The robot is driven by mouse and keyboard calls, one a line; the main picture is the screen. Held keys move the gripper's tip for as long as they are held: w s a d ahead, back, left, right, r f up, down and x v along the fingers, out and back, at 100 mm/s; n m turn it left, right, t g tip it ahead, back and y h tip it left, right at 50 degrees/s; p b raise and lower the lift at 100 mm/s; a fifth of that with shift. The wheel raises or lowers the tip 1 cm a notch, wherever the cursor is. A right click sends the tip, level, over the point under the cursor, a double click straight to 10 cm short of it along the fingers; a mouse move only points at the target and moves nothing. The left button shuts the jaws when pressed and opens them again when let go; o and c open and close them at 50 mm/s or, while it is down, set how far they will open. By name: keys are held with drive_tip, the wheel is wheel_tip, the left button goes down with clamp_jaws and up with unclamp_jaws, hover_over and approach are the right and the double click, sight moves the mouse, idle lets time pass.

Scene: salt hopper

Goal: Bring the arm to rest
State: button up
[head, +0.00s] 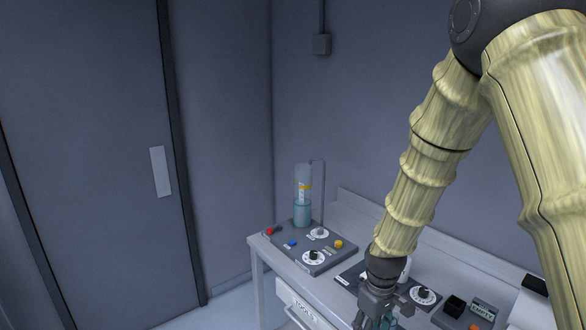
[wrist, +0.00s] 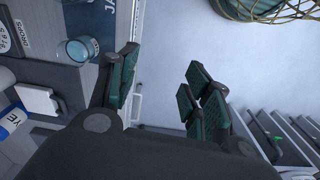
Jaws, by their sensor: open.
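My arm reaches down from the upper right in the head view, and my gripper (head: 376,318) hangs at the front edge of the workbench (head: 262,262), partly cut off by the frame's bottom. In the wrist view my gripper (wrist: 165,95) is open, its two green-padded fingers wide apart. Nothing is between them; pale floor (wrist: 165,50) shows through the gap. The left finger is close to the bench edge in that picture.
On the bench stand a control panel (head: 285,255) with knobs and a clear cylinder (head: 303,190). The wrist view shows a glass-like cup (wrist: 75,50), a basket-like round thing (wrist: 265,8) and stair-like grey shapes (wrist: 285,130). A grey door (head: 90,150) is at left.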

wheel_tip(320, 180, down, 12)
drive_tip(key=s+m+b, duration=0.1)
drive_tip(key=s+d+f+m+b, duration=0.1)
drive_tip(key=s+f+m+b, duration=0.1)
drive_tip(key=s+f, duration=0.9)
drive_tip(key=s+d+f+m+b, duration=0.2)
drive_tip(key=s+f, duration=1)
drive_tip(key=s, duration=0.8)
drive_tip(key=shift+f+m+b, duration=0.2)
drive_tip(key=shift+m+b, duration=0.6)
drive_tip(key=shift+m, duration=0.2)
